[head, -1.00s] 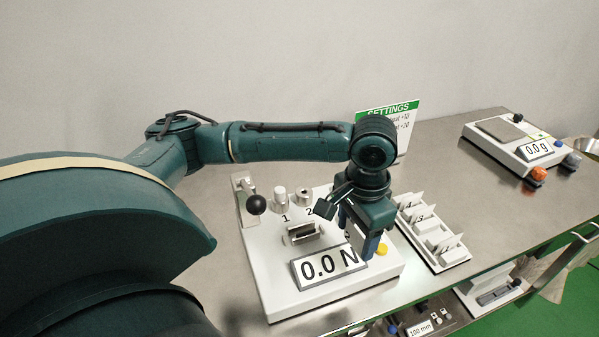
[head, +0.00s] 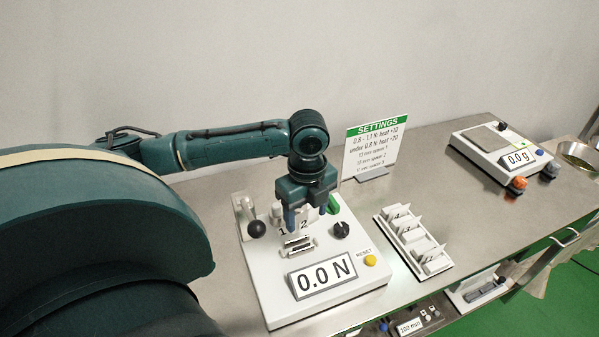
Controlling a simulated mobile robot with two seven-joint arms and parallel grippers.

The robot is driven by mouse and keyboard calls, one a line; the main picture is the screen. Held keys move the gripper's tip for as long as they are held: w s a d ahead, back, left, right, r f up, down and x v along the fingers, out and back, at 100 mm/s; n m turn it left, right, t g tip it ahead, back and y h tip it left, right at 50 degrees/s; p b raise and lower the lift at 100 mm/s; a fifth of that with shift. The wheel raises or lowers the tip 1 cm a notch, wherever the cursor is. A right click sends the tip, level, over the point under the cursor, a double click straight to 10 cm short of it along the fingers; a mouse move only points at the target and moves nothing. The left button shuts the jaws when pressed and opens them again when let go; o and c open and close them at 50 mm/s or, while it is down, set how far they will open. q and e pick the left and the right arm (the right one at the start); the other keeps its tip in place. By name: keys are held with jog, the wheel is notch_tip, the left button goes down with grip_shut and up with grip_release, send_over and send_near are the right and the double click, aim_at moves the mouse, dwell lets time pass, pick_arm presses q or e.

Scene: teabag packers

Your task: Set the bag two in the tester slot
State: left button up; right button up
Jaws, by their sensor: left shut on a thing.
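The tester (head: 262,290) is a white box reading 0.0 N, with the labels 1 and 2 on its top. Its slot (head: 297,244) is a small metal-edged block behind the display. My left gripper (head: 307,220) points down just above and behind the slot, in front of the numbered posts. It is shut on bag two, which is mostly hidden between the fingers, and I cannot tell whether the bag touches the slot. My right gripper is not in view.
A white rack (head: 437,268) with upright pieces stands right of the tester. A black knob (head: 341,229), a yellow reset button (head: 370,260) and a black ball lever (head: 256,228) are on the tester. Behind are a settings sign (head: 372,147) and a scale (head: 482,150).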

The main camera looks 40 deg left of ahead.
pick_arm(q)
jog(key=f+m, duration=0.1)
jog(key=f, duration=0.2)
jog(key=a+f, duration=0.1)
jog(key=f, duration=0.2)
jog(key=f+m+p, duration=0.1)
jog(key=f, duration=0.2)
jog(key=shift+s+a+f+m, duration=0.15)
jog(key=shift+a+f+m, duration=0.05)
jog(key=shift+a+m, duration=0.15)
jog(key=shift+f, duration=0.15)
jog(key=o, duration=0.9)
notch_tip(320, 180, up, 12)
jog(key=shift+r, duration=0.2)
dwell(0.4)
